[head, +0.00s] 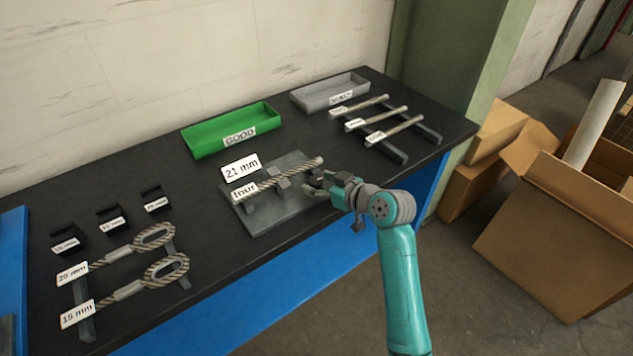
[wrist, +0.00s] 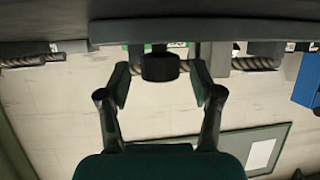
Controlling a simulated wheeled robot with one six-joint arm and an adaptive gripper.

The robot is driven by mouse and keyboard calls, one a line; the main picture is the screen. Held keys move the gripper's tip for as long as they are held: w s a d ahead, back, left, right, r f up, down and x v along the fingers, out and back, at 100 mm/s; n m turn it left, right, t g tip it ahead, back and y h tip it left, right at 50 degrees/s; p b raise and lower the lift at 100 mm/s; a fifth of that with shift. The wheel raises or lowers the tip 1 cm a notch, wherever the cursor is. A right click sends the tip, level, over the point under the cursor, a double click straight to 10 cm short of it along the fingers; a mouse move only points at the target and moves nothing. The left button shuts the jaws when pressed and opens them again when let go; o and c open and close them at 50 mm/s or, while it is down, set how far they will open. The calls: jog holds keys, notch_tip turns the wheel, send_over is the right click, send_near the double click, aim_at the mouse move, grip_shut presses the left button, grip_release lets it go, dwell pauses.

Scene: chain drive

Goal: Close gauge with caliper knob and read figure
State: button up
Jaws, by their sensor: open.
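The gauge (head: 265,218) is a grey plate with jaw blocks near the middle of the bench. A twisted rope piece (head: 305,167) lies across it, with a tag reading "four" (head: 244,190) at its left end. A white sign above reads "21 mm" (head: 241,166). My gripper (head: 322,184) is at the gauge's right side, open. In the wrist view my gripper (wrist: 160,84) has a dark round knob (wrist: 160,67) between its fingertips, with gaps on both sides. The rope (wrist: 255,63) shows behind the knob there. In the head view the gripper hides the knob.
A green GOOD tray (head: 205,146) and a grey tray (head: 330,91) stand at the back. Three tagged rope pieces lie on a rack (head: 427,134) at right. Looped ropes tagged 20 mm and 15 mm (head: 77,315) and small black blocks (head: 152,192) are at left.

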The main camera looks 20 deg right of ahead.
jog(key=shift+x, duration=0.8)
jog(key=shift+c, duration=0.2)
jog(key=c, duration=1.1)
jog(key=shift+a, duration=0.1)
jog(key=shift+m+t+h, duration=0.4)
jog(key=shift+m+h, duration=0.7)
jog(key=shift+h, duration=0.1)
jog(key=shift+m+h, duration=1.1)
jog(key=shift+h, duration=0.1)
